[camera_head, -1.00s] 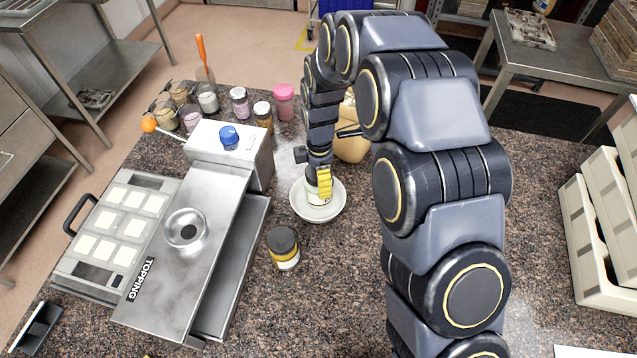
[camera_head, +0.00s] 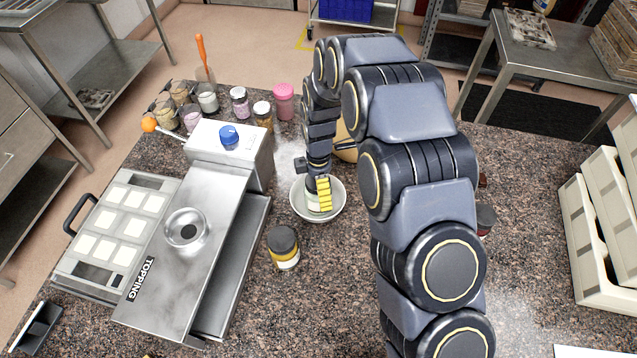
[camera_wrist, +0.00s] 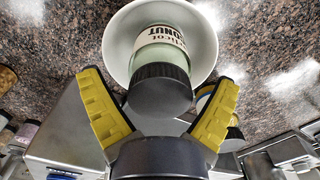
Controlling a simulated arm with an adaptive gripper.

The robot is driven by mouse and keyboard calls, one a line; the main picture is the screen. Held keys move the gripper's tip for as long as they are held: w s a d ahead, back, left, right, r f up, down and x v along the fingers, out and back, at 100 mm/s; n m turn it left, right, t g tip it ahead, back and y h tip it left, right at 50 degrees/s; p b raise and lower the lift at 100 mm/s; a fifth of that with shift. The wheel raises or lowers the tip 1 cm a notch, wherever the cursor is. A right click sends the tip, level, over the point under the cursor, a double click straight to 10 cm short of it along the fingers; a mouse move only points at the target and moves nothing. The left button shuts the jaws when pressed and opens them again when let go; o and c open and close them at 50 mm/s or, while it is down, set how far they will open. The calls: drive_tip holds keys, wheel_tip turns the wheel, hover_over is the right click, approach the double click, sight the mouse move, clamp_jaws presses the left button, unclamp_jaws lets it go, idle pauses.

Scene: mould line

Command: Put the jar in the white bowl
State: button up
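The jar, with a dark lid and a pale label, is inside the white bowl (camera_head: 339,207). In the head view my gripper (camera_head: 323,196) is over the bowl and hides most of the jar (camera_head: 312,203). In the wrist view the jar (camera_wrist: 158,52) stands within the bowl (camera_wrist: 116,40), its dark lid towards the camera. The yellow fingers of my gripper (camera_wrist: 160,112) are spread wide on both sides of the lid, with visible gaps to it. Whether the jar's base touches the bowl's floor is hidden.
A second dark-lidded jar with a yellow band (camera_head: 284,249) stands in front of the bowl. The steel topping machine (camera_head: 190,235) is to the left. Several small jars, including a pink one (camera_head: 284,101), stand behind. White crates (camera_head: 600,230) are at the right.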

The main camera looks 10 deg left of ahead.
wheel_tip(320, 180, up, 11)
drive_tip(key=shift+r, duration=0.7)
drive_tip(key=s+d+r+m, duration=0.6)
drive_tip(key=d+r, duration=0.1)
drive_tip(key=d, duration=0.1)
drive_tip(key=s+d+r+m, duration=0.1)
drive_tip(key=s+d+m, duration=0.3)
drive_tip(key=s+m, duration=0.2)
drive_tip(key=s+d+r+m+g, duration=0.1)
drive_tip(key=s+d+m, duration=0.3)
drive_tip(key=s, duration=0.4)
drive_tip(key=s+d+r+m, duration=0.2)
drive_tip(key=s+d+m, duration=0.2)
drive_tip(key=s+m, duration=0.3)
drive_tip(key=shift+s+r+m+g, duration=0.2)
drive_tip(key=shift+m+g, duration=0.1)
